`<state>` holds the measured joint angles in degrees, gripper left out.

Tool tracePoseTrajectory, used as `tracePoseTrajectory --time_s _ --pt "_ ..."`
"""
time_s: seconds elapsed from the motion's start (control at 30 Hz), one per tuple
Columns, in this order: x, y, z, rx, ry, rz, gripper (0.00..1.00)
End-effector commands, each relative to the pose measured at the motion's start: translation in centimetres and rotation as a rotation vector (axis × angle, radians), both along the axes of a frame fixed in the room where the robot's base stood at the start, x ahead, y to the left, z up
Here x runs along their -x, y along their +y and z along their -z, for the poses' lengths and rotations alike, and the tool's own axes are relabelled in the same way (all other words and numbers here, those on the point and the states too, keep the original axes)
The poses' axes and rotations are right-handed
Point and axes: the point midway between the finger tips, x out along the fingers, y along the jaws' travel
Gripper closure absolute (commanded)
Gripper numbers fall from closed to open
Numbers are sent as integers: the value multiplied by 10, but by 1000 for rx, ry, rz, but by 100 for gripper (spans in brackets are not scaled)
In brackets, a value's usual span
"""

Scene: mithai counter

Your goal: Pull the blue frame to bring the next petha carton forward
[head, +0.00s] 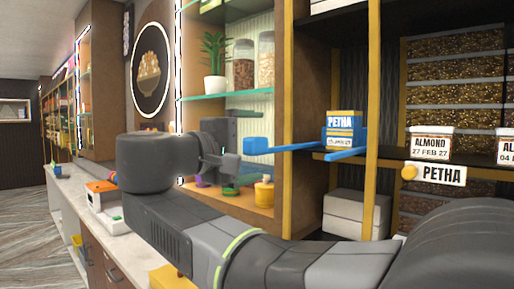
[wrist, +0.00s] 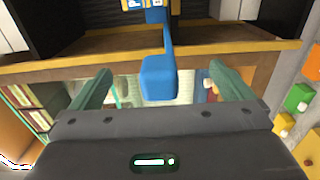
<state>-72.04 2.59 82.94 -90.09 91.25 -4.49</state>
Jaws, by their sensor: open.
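The blue frame (head: 300,148) reaches out from the shelf, with a blocky blue handle (head: 257,145) at its front end. In the wrist view the handle (wrist: 158,78) lies between my two finger tips, with gaps on both sides. My gripper (head: 238,150) is open at the handle and holds nothing; I cannot tell whether any finger touches it. A blue, white and yellow petha carton (head: 343,127) sits on the frame at the shelf's front, with a date label below its name. Anything behind this carton is hidden.
A wooden post (head: 372,100) stands right of the carton. A glass shelf (head: 226,96) with a plant and jars is behind my gripper.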

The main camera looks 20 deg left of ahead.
Motion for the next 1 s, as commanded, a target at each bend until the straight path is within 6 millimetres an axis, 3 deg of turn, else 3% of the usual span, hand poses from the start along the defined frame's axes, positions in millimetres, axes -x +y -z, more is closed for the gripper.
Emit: tracePoseTrajectory --time_s 0.33,1.0 --pt "6 3 0 0 0 -2 0" --pt "68 25 0 1 0 -2 0"
